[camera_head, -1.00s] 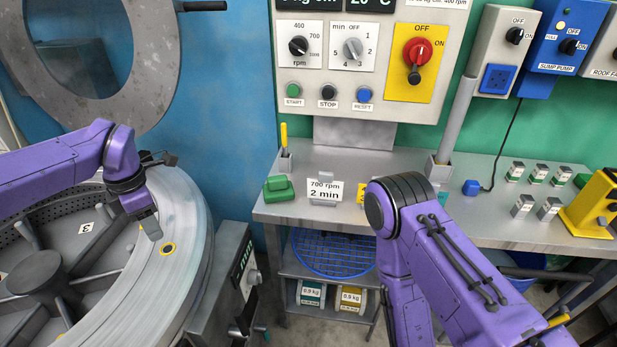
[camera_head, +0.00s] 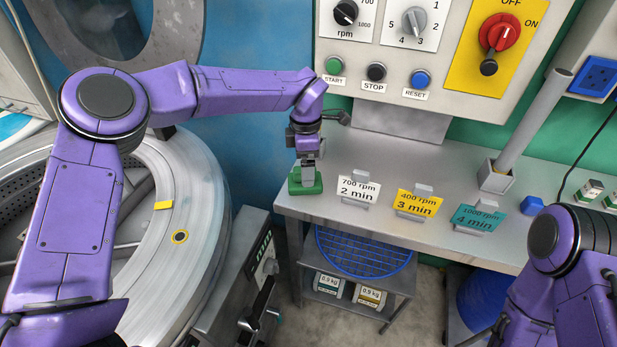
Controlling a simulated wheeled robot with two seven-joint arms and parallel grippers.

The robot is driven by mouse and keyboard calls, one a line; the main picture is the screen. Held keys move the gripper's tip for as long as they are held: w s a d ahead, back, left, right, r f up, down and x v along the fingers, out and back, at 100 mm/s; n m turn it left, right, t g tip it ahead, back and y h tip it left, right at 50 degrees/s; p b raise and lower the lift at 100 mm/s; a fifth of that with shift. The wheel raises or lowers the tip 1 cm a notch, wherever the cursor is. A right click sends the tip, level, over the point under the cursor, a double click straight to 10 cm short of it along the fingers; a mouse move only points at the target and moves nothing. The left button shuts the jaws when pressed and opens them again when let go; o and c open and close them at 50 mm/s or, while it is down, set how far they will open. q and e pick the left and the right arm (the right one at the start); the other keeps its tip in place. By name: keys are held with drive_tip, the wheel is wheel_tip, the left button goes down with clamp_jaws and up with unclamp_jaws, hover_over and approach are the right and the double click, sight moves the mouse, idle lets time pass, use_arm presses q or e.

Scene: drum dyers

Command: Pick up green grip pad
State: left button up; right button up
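The green grip pad (camera_head: 304,186) is on the left front part of the steel bench, in the head view. My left gripper (camera_head: 308,172) reaches across from the left and points down onto the pad's top. Its fingers are at the pad's raised middle and hide part of it. The view is too small to tell whether the fingers are closed on it. The pad appears to rest on the bench top. My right arm is at the lower right; its gripper is not in view.
Sign cards reading 700 rpm (camera_head: 358,189), 400 rpm (camera_head: 417,203) and 1000 rpm (camera_head: 476,216) stand right of the pad. The control panel (camera_head: 440,60) is behind the bench (camera_head: 390,233). The large drum (camera_head: 195,205) is at left. A blue basket (camera_head: 364,254) sits below.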

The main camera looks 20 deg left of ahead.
use_arm(q)
wheel_tip(320, 180, down, 5)
drive_tip(key=shift+a+f+p, duration=0.1)
drive_tip(key=shift+p, duration=0.65)
drive_tip(key=shift+a+f, duration=0.1)
drive_tip(key=shift+f, duration=0.2)
drive_tip(key=shift+s, duration=0.1)
drive_tip(key=c, duration=1.2)
drive_tip(key=shift+c, duration=0.2)
wheel_tip(320, 180, up, 3)
drive_tip(key=shift+f+b, duration=0.15)
drive_tip(key=shift+b, duration=0.15)
drive_tip(key=s+d+r+b, duration=0.3)
drive_tip(key=s+d+r, duration=0.4)
drive_tip(key=s+r, duration=0.3)
drive_tip(key=shift+s+r+b, duration=0.2)
drive_tip(key=shift+s+b, duration=0.1)
drive_tip(key=shift+s, duration=0.75)
